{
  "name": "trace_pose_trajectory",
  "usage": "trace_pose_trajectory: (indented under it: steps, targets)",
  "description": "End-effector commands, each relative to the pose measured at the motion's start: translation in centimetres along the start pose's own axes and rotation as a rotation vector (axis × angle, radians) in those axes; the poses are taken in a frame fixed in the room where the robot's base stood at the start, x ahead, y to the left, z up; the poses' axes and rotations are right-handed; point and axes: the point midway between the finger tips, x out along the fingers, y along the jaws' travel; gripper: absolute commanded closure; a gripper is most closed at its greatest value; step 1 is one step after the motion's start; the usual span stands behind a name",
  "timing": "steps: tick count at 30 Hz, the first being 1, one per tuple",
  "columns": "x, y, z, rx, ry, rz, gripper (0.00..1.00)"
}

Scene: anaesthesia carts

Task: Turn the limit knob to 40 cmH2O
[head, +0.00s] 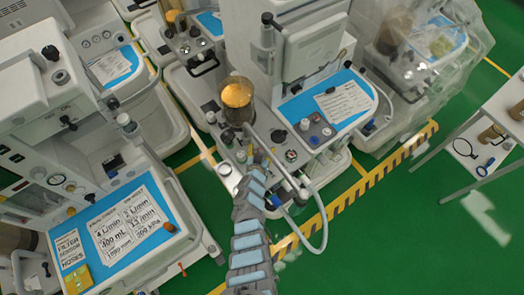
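The middle anaesthesia cart (229,151) has a light grey shelf with a clear canister (238,105) of orange granules. Several small fittings sit beside the canister, among them a dark round knob (278,136) and a round gauge-like part (291,155). I cannot tell for certain which fitting is the limit knob, and no scale or 40 mark is readable. My arm reaches up from the bottom centre. My gripper (259,152) is at its far end, over this shelf and close to the fittings. Its fingers are too small to tell apart, and contact with a knob cannot be made out.
A pale hose (325,215) loops to the right of my arm. A cart with a blue panel (125,225) stands at the left. A plastic-covered cart (430,45) stands at the upper right. Green floor (395,225) is open at the lower right, beside a white table (490,140).

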Motion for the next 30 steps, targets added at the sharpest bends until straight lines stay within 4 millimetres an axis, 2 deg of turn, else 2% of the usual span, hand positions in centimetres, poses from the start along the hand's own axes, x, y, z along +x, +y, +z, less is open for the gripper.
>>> trace_pose_trajectory:
  steps: [9, 11, 16, 30]
  targets:
    - [0.12, 0.05, -0.01, -0.001, 0.0, 0.001, 0.25]
    - [0.12, 0.04, -0.02, -0.001, 0.0, 0.001, 0.4]
    - [0.12, 0.05, -0.02, -0.001, 0.0, 0.001, 0.89]
    - [0.19, 0.2, 0.12, 0.01, -0.003, 0.024, 0.89]
